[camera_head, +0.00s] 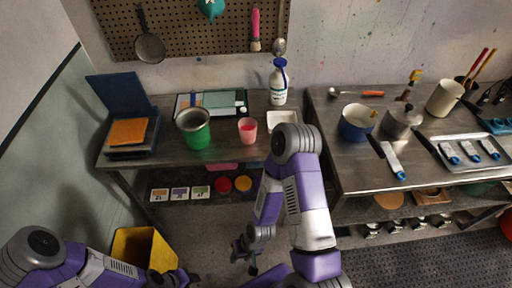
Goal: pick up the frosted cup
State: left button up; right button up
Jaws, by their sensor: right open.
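The frosted cup (248,130) looks like the small pinkish, translucent cup standing upright on the left table, with red or pink contents showing inside.
A blue open box (127,125) is at the table's left end. The yellow bin (143,249) stands on the floor. The right table (350,169) holds a blue bowl (357,123), pot and tools. Bare tabletop lies before the cup.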

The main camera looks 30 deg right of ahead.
aim_at(247, 126)
jog(key=u, duration=0.1)
jog(key=k, duration=0.3)
jog(key=z, duration=0.9)
